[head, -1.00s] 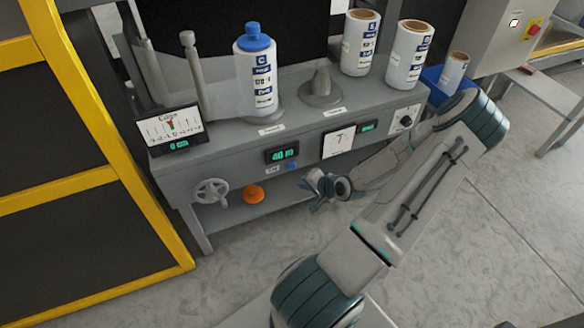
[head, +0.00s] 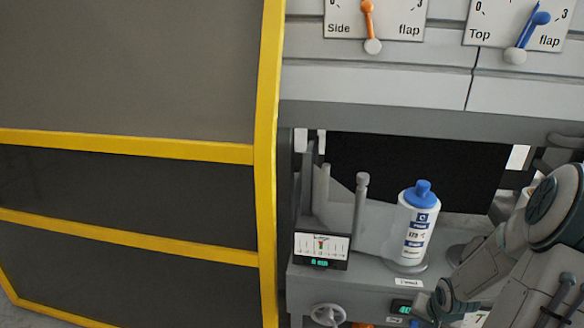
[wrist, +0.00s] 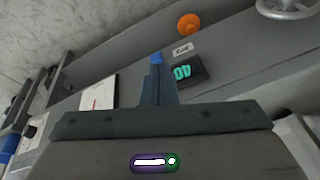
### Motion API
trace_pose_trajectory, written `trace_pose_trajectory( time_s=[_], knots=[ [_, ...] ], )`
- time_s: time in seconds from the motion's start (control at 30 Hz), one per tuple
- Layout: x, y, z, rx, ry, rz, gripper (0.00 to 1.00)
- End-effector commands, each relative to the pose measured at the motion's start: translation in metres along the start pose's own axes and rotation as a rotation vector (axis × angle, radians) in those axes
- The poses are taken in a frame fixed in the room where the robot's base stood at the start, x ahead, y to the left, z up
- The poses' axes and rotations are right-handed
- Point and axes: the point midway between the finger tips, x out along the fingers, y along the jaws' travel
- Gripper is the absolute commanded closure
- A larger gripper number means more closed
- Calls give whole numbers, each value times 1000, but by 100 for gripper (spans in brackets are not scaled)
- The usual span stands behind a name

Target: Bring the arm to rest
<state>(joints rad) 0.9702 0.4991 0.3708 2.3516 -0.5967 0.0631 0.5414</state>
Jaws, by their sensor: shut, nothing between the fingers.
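My arm (head: 545,265) reaches in from the right of the head view, bent, with its wrist low in front of the grey machine. In the wrist view my gripper (wrist: 158,62) is shut, with its fingers together and nothing between them. The fingers point towards the machine's front panel. A blue button (wrist: 157,57) shows right at the fingertips; I cannot tell whether they touch it. Beside it is a dark display (wrist: 189,72) with teal digits. In the head view the fingertips are hard to make out near the bottom edge.
A white bottle with a blue cap (head: 415,228) stands on the machine top. A small gauge (head: 321,250) stands left of it. A handwheel (head: 328,314) and an orange knob (wrist: 188,24) are on the front. A yellow-framed guard (head: 268,180) stands left. Two flap dials are above.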

Motion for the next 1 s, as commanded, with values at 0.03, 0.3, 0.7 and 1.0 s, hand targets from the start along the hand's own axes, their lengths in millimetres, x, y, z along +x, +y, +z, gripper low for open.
trace_pose_trajectory(
  time_s=[0.03, 0.3, 0.7, 1.0],
  knots=[
    [-30, -12, -6, -49, 4, 35, 100],
    [-144, -63, -4, -230, -3, 159, 100],
    [-309, -140, 52, -444, -14, 116, 100],
    [-380, -166, 104, -572, -52, -11, 100]
  ],
)
